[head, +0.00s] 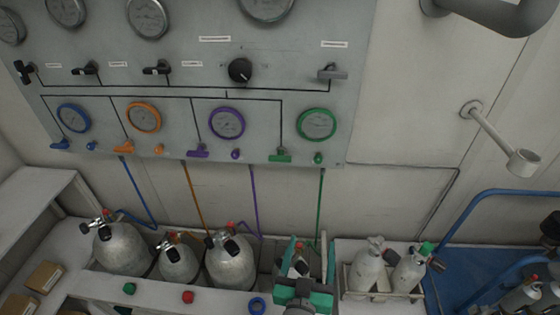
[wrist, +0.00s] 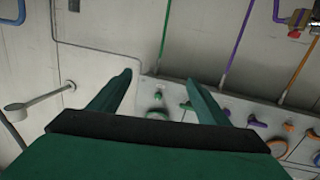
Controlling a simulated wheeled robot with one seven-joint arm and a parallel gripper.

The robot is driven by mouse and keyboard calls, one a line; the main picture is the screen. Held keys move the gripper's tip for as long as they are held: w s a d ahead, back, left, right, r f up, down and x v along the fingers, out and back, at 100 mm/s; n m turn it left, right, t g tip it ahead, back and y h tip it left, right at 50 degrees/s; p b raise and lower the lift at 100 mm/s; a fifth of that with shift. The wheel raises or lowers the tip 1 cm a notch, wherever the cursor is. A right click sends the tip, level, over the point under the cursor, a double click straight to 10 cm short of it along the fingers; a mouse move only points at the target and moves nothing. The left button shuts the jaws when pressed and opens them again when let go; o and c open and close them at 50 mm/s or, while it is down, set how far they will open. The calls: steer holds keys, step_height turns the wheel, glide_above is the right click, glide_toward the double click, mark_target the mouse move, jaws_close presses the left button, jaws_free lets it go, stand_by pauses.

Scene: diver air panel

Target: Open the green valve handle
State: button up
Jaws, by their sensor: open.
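The green valve handle (head: 280,158) is a small green bar on the lower edge of the grey panel, left of the green gauge (head: 317,124) and a small green knob (head: 318,158). In the wrist view the handle (wrist: 186,106) shows close to my right finger, partly hidden by it. My gripper (head: 311,243) has teal fingers. It is open and empty, below the panel in the head view and apart from the handle. In the wrist view my gripper (wrist: 160,77) points toward the panel's lower edge.
Purple (head: 198,153), orange (head: 123,147) and blue (head: 59,144) handles line the panel to the left. A green hose (head: 321,195) hangs below the panel. Several grey cylinders (head: 231,262) stand below. A wall-mounted grey arm (head: 497,135) juts out at right.

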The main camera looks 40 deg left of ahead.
mark_target(280, 160)
steer(key=w+a+r+n+y, duration=0.1)
steer(key=w+a+r+y, duration=0.15)
steer(key=a+r, duration=1.05)
steer(key=shift+g, duration=0.3)
steer(key=x, duration=1.1)
steer(key=shift+w, duration=0.1)
steer(key=c, duration=1.1)
